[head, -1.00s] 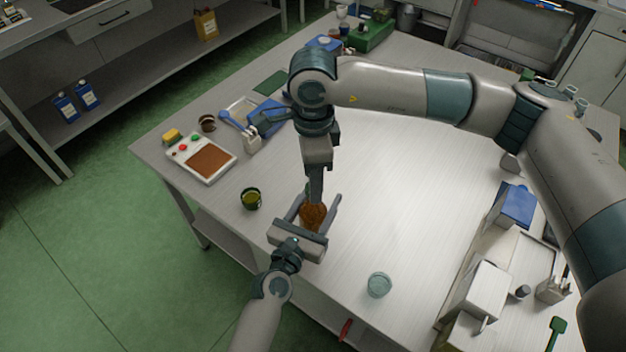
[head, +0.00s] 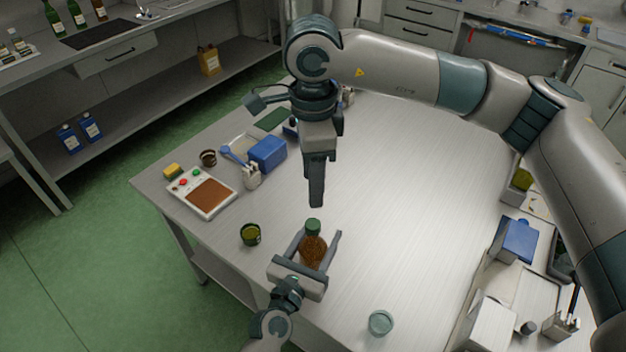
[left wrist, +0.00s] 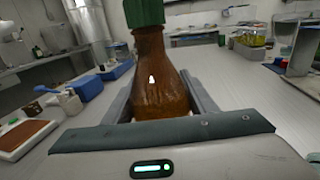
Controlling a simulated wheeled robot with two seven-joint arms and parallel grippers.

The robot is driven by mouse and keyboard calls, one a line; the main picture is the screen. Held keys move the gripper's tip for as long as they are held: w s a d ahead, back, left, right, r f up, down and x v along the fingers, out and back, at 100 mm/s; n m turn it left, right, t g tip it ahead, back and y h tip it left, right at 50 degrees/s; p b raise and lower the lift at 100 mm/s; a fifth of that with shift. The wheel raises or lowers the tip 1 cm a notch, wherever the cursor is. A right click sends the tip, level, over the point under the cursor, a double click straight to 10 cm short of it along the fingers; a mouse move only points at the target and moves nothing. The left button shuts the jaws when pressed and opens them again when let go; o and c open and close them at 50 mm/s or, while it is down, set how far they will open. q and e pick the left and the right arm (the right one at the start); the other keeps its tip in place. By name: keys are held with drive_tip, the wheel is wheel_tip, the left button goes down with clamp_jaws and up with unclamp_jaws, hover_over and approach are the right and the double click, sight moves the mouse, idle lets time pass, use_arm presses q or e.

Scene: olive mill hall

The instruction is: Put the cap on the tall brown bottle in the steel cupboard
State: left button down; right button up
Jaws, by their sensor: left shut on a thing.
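A brown bottle (head: 314,250) stands between the fingers of my left gripper (head: 309,247), which is shut on its body near the table's front edge. A green cap (head: 313,226) sits on top of the bottle's neck. In the left wrist view the bottle (left wrist: 160,80) looks upright, and the cap (left wrist: 143,12) is cut off by the top edge. My right gripper (head: 316,204) hangs above and behind the bottle, apart from the cap. Its fingers are seen edge-on, so their opening is unclear. I cannot pick out the steel cupboard with certainty.
A green jar (head: 250,234) stands left of the bottle and a glass dish (head: 380,322) to the right. A device with a brown panel (head: 208,194) and a blue box (head: 267,152) are at the left. Boxes line the right edge. The table's middle (head: 420,190) is clear.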

use_arm(q)
drive_tip(key=c, duration=0.7)
unclamp_jaws()
drive_tip(key=shift+s+a, duration=0.1)
drive_tip(key=shift+s, duration=0.05)
use_arm(e)
wheel_tip(320, 180, down, 4)
drive_tip(key=b, duration=0.4)
drive_tip(key=shift+f, duration=0.15)
drive_tip(key=shift+f+b, duration=0.15)
drive_tip(key=shift+b, duration=0.15)
use_arm(q)
drive_tip(key=v, duration=1.7)
drive_tip(key=shift+r, duration=0.2)
